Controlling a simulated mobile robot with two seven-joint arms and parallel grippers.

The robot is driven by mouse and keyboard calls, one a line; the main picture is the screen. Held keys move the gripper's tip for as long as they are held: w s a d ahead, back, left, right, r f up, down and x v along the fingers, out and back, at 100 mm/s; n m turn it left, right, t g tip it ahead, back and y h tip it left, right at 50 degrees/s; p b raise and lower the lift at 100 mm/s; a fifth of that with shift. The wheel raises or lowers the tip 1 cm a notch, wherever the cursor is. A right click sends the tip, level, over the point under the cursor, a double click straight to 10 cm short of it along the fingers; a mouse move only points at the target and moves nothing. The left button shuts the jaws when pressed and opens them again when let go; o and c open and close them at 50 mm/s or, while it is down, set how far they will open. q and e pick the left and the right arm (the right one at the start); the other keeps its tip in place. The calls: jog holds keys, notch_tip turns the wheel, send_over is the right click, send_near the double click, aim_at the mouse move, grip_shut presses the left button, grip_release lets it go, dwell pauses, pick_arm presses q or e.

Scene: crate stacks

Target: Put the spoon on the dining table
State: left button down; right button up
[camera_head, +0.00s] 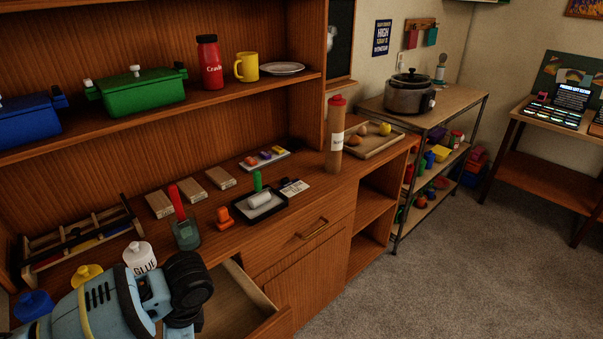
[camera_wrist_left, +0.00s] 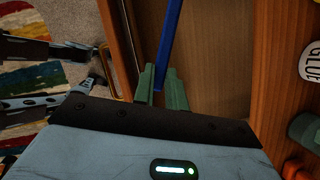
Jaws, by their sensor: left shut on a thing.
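My left gripper (camera_wrist_left: 160,88) has its green fingers shut on a long thin blue handle, which I take to be the spoon (camera_wrist_left: 166,45). The spoon runs up out of the left wrist view, so its far end is hidden. The gripper is over the open wooden drawer (camera_wrist_left: 211,50). In the head view my left arm comes in at the bottom left in front of this drawer (camera_head: 235,290), and the fingers and the spoon cannot be made out. The dining table is not recognisable in either view. My right gripper is not clearly in view.
The wooden counter (camera_head: 300,195) holds a glue bottle (camera_head: 140,257), a black tray (camera_head: 260,207) and a tall brown bottle (camera_head: 335,140). Shelves with pots stand above it. A metal rack (camera_head: 440,100) and a side table (camera_head: 550,155) stand farther right. The carpet (camera_head: 425,275) is clear.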

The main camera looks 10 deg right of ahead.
pick_arm(q)
jog(key=a+r+n+g+h, duration=0.1)
jog(key=r+n+g+h, duration=0.1)
jog(key=r+n, duration=0.3)
jog(key=s+a+r+n+g+h, duration=0.1)
jog(key=a+r+n+h, duration=0.1)
jog(key=r+n, duration=0.4)
jog(key=n, duration=0.5)
jog(key=shift+s+r+g+h, duration=0.2)
jog(key=shift+g+h, duration=0.1)
jog(key=shift+g, duration=0.1)
